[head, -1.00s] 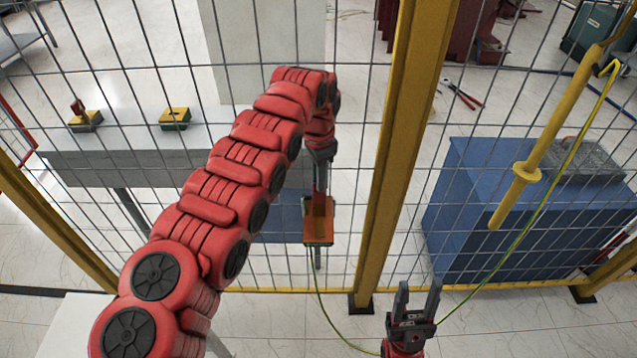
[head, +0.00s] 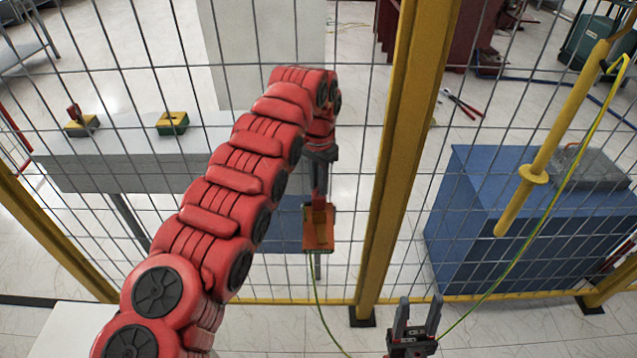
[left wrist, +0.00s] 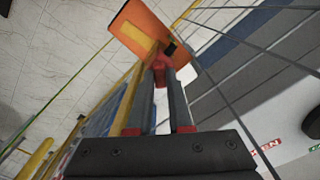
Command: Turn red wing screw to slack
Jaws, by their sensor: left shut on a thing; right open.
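My left gripper (head: 319,190) reaches down in front of the mesh fence in the head view. In the left wrist view, its fingers (left wrist: 160,95) are shut on the red wing screw (left wrist: 160,68). The screw is a small red part between the fingertips, beside an orange clamp plate (left wrist: 140,27). The same orange clamp (head: 318,236) shows below the gripper in the head view, where the screw is hidden or too small to tell. A yellow-green cable (head: 318,297) hangs from the clamp. My right gripper (head: 418,312) is open and empty at the bottom of the head view.
A yellow pole (head: 555,140) with a cable is at the right, in front of a blue box (head: 480,215). A grey table (head: 110,170) with two small yellow-green blocks stands at left.

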